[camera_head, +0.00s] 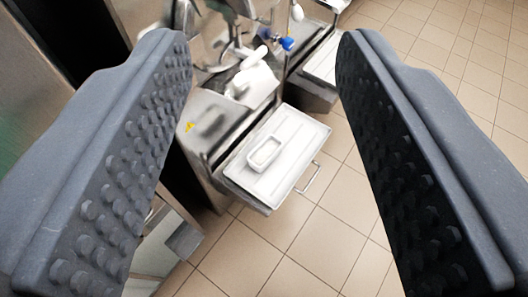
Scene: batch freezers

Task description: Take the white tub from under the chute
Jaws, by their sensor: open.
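A small white tub (267,153), rectangular with a raised rim, rests on a pale tray-like shelf (282,182) at the front of a steel batch freezer. It lies below and a little in front of the machine's white chute (251,84). My gripper (266,45) is open, with its two dark studded fingers at the left and right of the picture. The tub shows in the gap between the fingers, farther off, and nothing is held. The fingers hide parts of the machines on the left and of the floor on the right.
The freezer body (215,125) stands behind the shelf, with a wire handle (309,178) at the shelf's right edge. A second machine with a similar shelf (322,62) stands behind to the right. Beige tiled floor (325,245) is clear in front and to the right.

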